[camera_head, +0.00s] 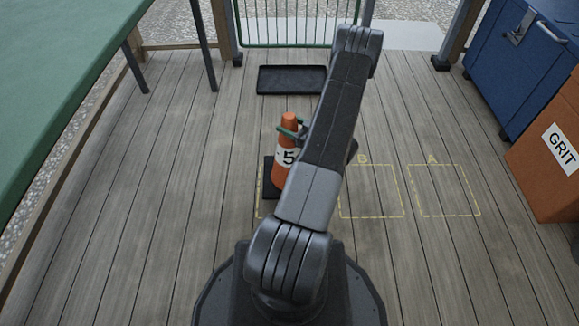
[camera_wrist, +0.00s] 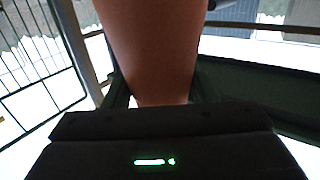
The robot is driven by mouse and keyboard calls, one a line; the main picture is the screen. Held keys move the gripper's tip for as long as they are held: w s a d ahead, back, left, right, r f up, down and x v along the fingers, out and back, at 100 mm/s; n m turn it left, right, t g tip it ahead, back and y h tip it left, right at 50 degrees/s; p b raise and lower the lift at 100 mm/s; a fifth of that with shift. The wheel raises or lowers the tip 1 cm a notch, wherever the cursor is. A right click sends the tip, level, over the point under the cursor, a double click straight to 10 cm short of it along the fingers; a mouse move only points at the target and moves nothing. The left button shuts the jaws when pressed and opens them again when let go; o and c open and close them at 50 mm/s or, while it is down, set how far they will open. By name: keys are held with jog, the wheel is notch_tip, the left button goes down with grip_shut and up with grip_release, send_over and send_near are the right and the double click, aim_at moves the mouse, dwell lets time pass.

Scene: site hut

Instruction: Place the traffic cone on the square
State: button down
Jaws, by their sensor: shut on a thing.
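The orange traffic cone (camera_head: 284,157), with a white label reading 5 and a black base, is upright left of my arm in the head view. My gripper (camera_head: 291,131) is shut on the cone's upper part. In the wrist view the cone (camera_wrist: 155,50) fills the middle between the fingers. Yellow dashed squares are marked on the floor: square B (camera_head: 403,203), square A (camera_head: 477,202), and a left one (camera_head: 259,205) partly hidden by the cone and my arm. The cone's base is over this left square; I cannot tell whether it touches the floor.
A black tray (camera_head: 284,91) lies on the boards behind the cone. A green table (camera_head: 60,90) is at left. A blue chest (camera_head: 525,65) and an orange GRIT bin (camera_head: 545,185) stand at right. Squares A and B look empty.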

aim_at(290, 143)
notch_tip(290, 143, down, 9)
jog(key=b, duration=0.3)
jog(key=shift+f, duration=0.1)
jog(key=shift+f+b, duration=0.15)
jog(key=shift+b, duration=0.2)
jog(key=c, duration=0.6)
grip_release()
jog(key=shift+d, duration=0.1)
jog(key=p+v, duration=0.3)
jog(key=v, duration=0.9)
